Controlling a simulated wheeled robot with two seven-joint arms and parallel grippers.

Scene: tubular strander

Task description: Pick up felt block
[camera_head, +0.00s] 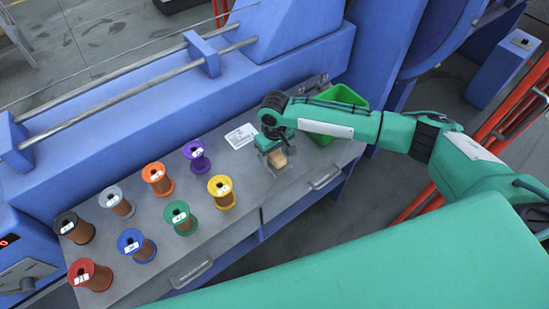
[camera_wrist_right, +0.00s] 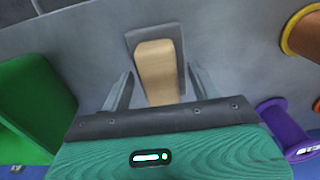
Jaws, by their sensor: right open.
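The felt block (camera_head: 278,159) is a small tan block on the grey bench top, to the right of the spools. In the right wrist view the felt block (camera_wrist_right: 157,72) lies on a darker grey patch, between and a little beyond the fingers. My right gripper (camera_head: 270,146) is over the bench at the block, pointing down. In the wrist view my right gripper (camera_wrist_right: 160,90) is open, with one finger on each side of the block's near end and a gap on both sides. The block's near end is hidden by the gripper body. My left gripper is not in view.
Several coloured spools stand on the bench to the left, the yellow spool (camera_head: 221,192) and purple spool (camera_head: 196,156) nearest. A green bin (camera_head: 340,97) stands close to the right of my gripper. A white label sheet (camera_head: 241,136) lies behind. The blue machine wall borders the bench's back.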

